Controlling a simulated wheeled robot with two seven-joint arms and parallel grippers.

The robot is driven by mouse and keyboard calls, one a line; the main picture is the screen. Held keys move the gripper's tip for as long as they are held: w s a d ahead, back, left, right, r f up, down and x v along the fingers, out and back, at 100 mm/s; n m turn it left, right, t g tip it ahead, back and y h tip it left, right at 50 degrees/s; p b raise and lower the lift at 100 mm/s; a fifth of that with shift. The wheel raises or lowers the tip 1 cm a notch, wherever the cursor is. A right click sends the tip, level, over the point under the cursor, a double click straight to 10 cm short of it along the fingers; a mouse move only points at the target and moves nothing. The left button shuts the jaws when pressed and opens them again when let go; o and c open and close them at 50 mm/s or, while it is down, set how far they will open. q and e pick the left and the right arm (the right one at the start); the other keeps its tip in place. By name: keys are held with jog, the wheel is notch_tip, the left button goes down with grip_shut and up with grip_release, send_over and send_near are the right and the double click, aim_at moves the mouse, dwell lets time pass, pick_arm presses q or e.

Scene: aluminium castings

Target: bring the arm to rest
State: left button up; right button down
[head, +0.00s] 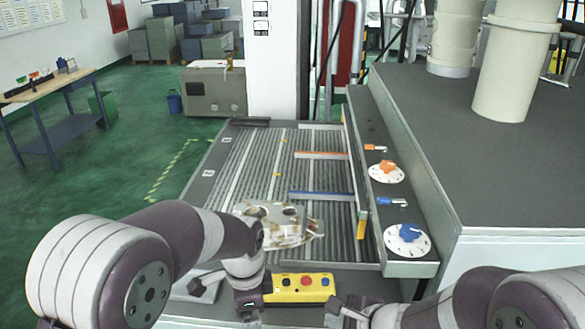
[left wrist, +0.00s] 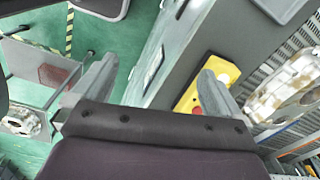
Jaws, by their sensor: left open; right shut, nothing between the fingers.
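My left arm comes in from the left in the head view, its gripper partly hidden low in front of the conveyor. In the left wrist view my left gripper (left wrist: 155,85) has its two fingers wide apart with nothing between them. My right gripper (head: 340,309) is at the bottom of the head view, right of the yellow button box; it is shut and empty. An aluminium casting (head: 285,222) lies on the near part of the ribbed conveyor, apart from both grippers. My left arm partly covers it in the head view.
The yellow button box (head: 300,288) sits at the conveyor's near edge, close to both grippers. A side panel with an orange knob (head: 386,172) and a blue knob (head: 408,237) runs along the conveyor's right. Another casting (left wrist: 20,121) shows at left in the wrist view.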

jog(key=s+d+f+n+g+h+b, duration=0.25)
jog(key=s+f+n+g, duration=0.25)
jog(key=s+n, duration=0.45)
pick_arm(q)
jog(key=s+a+f+n+t+b, duration=0.1)
jog(key=s+a+f+n+b, duration=0.5)
jog(key=s+a+f+n, duration=0.4)
jog(key=n, duration=0.5)
jog(key=shift+s+f, duration=0.35)
jog(key=shift+s, duration=0.05)
pick_arm(e)
jog(key=w+d+f+n+h, duration=0.1)
jog(key=d+f+n+h, duration=0.2)
jog(key=d+f+n, duration=0.2)
jog(key=d+n, duration=0.2)
jog(key=n, duration=0.2)
jog(key=shift+d, duration=0.15)
pick_arm(q)
jog(key=shift+a, duration=0.1)
pick_arm(e)
jog(key=shift+n, duration=0.25)
